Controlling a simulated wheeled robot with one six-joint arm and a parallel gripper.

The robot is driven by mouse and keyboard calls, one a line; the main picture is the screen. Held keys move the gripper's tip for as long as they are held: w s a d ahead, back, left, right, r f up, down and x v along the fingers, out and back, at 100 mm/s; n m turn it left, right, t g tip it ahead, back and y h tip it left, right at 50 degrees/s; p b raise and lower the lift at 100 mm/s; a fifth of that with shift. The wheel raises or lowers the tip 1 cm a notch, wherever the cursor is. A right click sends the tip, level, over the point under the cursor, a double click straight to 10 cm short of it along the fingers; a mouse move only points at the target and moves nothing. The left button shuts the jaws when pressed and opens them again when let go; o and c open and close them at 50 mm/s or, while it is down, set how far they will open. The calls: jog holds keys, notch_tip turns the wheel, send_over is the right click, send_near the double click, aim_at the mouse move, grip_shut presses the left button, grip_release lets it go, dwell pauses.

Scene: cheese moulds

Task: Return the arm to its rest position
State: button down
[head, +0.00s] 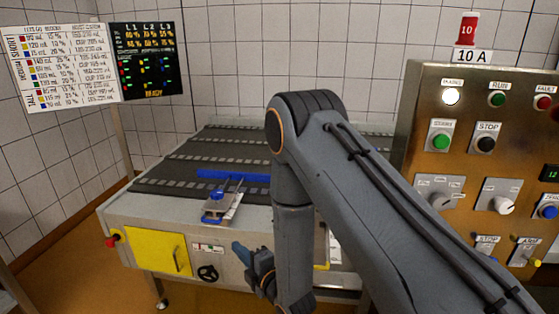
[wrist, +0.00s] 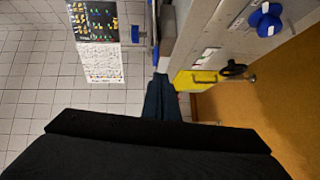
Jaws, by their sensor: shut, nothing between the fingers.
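My gripper (head: 240,250) is in front of the conveyor machine's front panel in the head view, low and left of my own folded arm link. Its blue-grey fingertips point left and are shut with nothing between them. In the wrist view the closed fingers (wrist: 160,90) stand out beyond the dark gripper body. My arm reaches in from the lower right and bends down at its elbow. It hides the right part of the conveyor and some of the front panel.
The conveyor (head: 180,172) carries a blue bar (head: 232,177) and a bracket with a blue knob (head: 213,210). A yellow panel (head: 150,250) and black handwheel (head: 208,273) are on its front. A steel control cabinet (head: 420,110) stands right. A display board (head: 150,60) hangs left.

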jog(key=d+r+m+g+h, duration=0.2)
jog(key=d+r+m+h, duration=0.15)
jog(key=d+m, duration=0.55)
jog(key=d+r+m+g+h, duration=0.25)
jog(key=d+m+h, duration=0.2)
jog(key=d, duration=0.85)
jog(key=s+d+r+m+g+h, duration=0.1)
jog(key=s+d+r+m+g, duration=0.1)
jog(key=s+d+m, duration=0.2)
jog(key=s+d+r+m+g+h, duration=0.1)
jog(key=s+d+r+m+g, duration=0.2)
jog(key=s, duration=0.8)
jog(key=s+d+r+m+g+h, duration=0.1)
jog(key=s+d+r+m+g, duration=0.1)
jog(key=s+d+m, duration=0.3)
jog(key=shift+s+d+r, duration=0.35)
jog(key=shift+s+d, duration=0.35)
jog(key=shift+s, duration=0.45)
jog(key=c, duration=2.5)
grip_release()
jog(key=shift+g, duration=0.25)
